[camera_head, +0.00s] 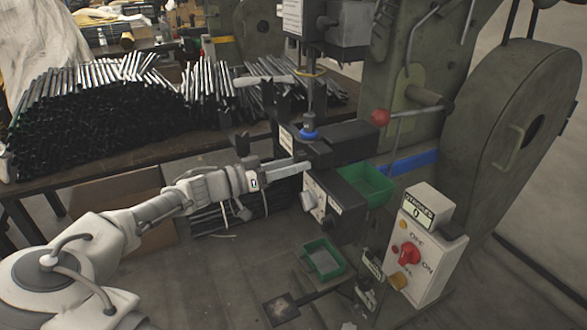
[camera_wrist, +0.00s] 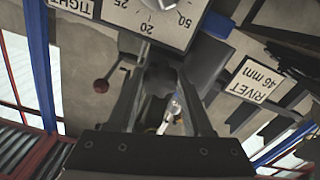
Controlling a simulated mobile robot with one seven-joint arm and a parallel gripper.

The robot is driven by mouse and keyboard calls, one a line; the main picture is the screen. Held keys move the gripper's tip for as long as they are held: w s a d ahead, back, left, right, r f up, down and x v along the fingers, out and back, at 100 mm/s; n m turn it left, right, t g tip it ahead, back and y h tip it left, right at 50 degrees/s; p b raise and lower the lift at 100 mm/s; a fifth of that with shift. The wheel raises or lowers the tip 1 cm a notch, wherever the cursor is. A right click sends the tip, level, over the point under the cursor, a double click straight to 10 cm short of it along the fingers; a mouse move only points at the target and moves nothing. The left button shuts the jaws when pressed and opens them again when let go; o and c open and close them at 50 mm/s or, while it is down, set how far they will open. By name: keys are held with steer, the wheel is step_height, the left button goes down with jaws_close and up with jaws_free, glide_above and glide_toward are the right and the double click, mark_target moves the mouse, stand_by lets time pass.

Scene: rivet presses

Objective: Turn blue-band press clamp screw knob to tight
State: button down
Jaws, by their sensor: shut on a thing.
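The press with the blue band (camera_head: 410,162) stands right of centre in the head view. My gripper (camera_head: 300,167) reaches in from the left to the front of its dark table. In the wrist view my gripper (camera_wrist: 162,82) has its two fingers on either side of a dark rounded knob (camera_wrist: 160,78), and is shut on it. The knob's outline is partly hidden by the fingers. Above it in that view is a pale dial plate (camera_wrist: 158,15) marked 20, 25 and 50. A "TIGHT" label (camera_wrist: 75,7) is beside the plate. I cannot read the knob's turn angle.
A red-ball lever (camera_head: 381,117) and a green bin (camera_head: 366,183) are close right of my gripper. A second green bin (camera_head: 323,260) sits lower. A control box (camera_head: 425,255) stands at right. Stacked rods (camera_head: 95,130) fill the table behind. A "RIVET 46 mm" label (camera_wrist: 254,80) is in the wrist view.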

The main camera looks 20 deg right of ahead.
stand_by(0.5)
steer(key=shift+c, duration=1.5)
jaws_free()
steer(key=a+p, duration=0.4)
steer(key=a, duration=1.3)
steer(key=shift+s+a, duration=0.25)
steer(key=shift+s, duration=0.05)
